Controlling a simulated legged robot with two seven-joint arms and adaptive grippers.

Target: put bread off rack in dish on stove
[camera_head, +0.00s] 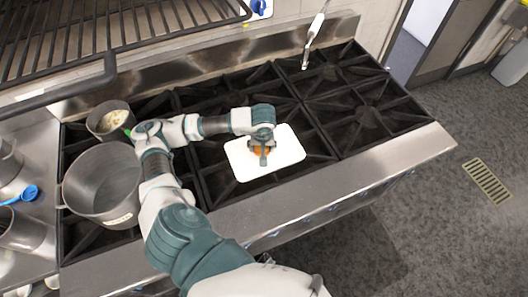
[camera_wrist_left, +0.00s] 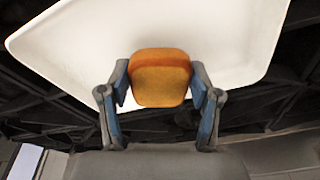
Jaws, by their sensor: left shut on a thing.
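The bread (camera_wrist_left: 161,78) is an orange-brown piece between the two fingers of my left gripper (camera_wrist_left: 160,100) in the left wrist view. The gripper is shut on it. In the head view my left gripper (camera_head: 263,152) is over the white rectangular dish (camera_head: 284,166), with a little of the orange bread (camera_head: 258,153) showing under it. The dish also shows behind the bread in the left wrist view (camera_wrist_left: 235,40). The dish lies on the black grates of the stove (camera_head: 330,100). I cannot tell whether the bread touches the dish. My right gripper is not in view.
A large grey pot (camera_head: 103,185) and a smaller pan (camera_head: 110,120) with food stand on the stove's left side. A dark slatted rack (camera_head: 100,40) hangs above at the upper left. The right grates are mostly clear.

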